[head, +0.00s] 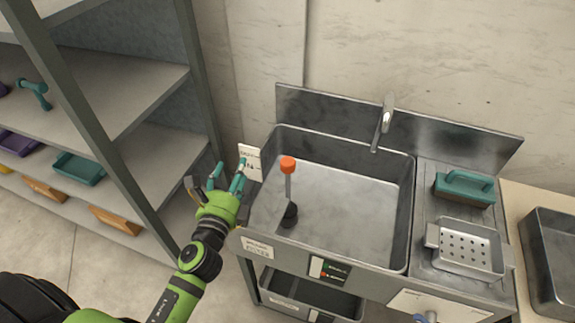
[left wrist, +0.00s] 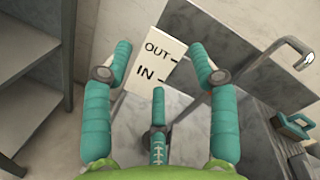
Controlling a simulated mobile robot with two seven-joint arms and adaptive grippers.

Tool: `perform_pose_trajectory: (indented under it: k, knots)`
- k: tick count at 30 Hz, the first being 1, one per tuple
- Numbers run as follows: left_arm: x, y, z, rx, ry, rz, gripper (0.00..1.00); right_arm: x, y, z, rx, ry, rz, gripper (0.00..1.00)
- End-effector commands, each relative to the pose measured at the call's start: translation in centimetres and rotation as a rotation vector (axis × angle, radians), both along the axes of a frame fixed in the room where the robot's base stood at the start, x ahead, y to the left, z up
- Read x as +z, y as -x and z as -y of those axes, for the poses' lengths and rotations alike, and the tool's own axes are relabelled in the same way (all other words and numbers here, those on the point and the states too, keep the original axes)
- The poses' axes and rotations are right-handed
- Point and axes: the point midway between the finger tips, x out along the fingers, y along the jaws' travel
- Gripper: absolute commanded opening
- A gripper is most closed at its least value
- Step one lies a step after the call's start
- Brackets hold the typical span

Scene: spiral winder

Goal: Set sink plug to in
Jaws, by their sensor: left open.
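The sink plug (head: 288,166) has an orange knob on a thin grey stem with a black stopper at its foot. It stands upright in the left part of the metal sink basin (head: 350,200). I cannot tell whether the stopper is seated. A white card (head: 252,151) stands at the sink's left edge; in the left wrist view the card (left wrist: 150,88) reads OUT above IN. My left gripper (head: 229,172), with teal fingers, is open and empty left of the plug, apart from it.
A metal shelf rack (head: 130,95) stands close on the left, beside my left arm. A tap (head: 382,125) rises behind the basin. A teal-handled block (head: 464,188) and a perforated tray (head: 466,250) lie on the right drainboard. The basin's middle is clear.

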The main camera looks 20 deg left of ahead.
Motion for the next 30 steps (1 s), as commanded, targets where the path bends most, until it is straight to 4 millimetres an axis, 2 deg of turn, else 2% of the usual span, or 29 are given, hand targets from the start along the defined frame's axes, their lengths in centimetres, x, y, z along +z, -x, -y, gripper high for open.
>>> perform_pose_trajectory:
  k: [1,4,6,10,14,24,30]
  knots:
    - [0.2,-0.8,1.3,-0.082,-0.189,0.023,0.59,0.0,0.0,0.0,0.000,0.000,0.000,0.40]
    - [-0.2,-1.6,4.1,-0.233,-0.523,0.058,0.59,0.0,0.0,0.0,0.000,0.000,0.000,0.40]
    - [-0.9,-1.7,5.7,-0.318,-0.698,0.077,0.59,0.0,0.0,0.0,0.000,0.000,-0.001,0.40]
    - [-2.1,-1.6,7.4,-0.420,-0.892,0.097,0.59,0.1,0.1,0.0,0.000,-0.001,-0.001,0.40]
    - [-2.4,-2.2,8.2,-0.454,-0.950,0.106,0.59,0.4,0.1,-0.1,0.000,-0.001,-0.002,0.40]
    - [-2.4,-6.9,10.0,-0.454,-0.947,0.106,0.59,1.5,0.4,-0.4,-0.002,-0.005,-0.007,0.40]
    - [-2.5,-8.1,10.4,-0.453,-0.948,0.105,0.59,1.7,0.4,-0.4,-0.002,-0.005,-0.007,0.40]
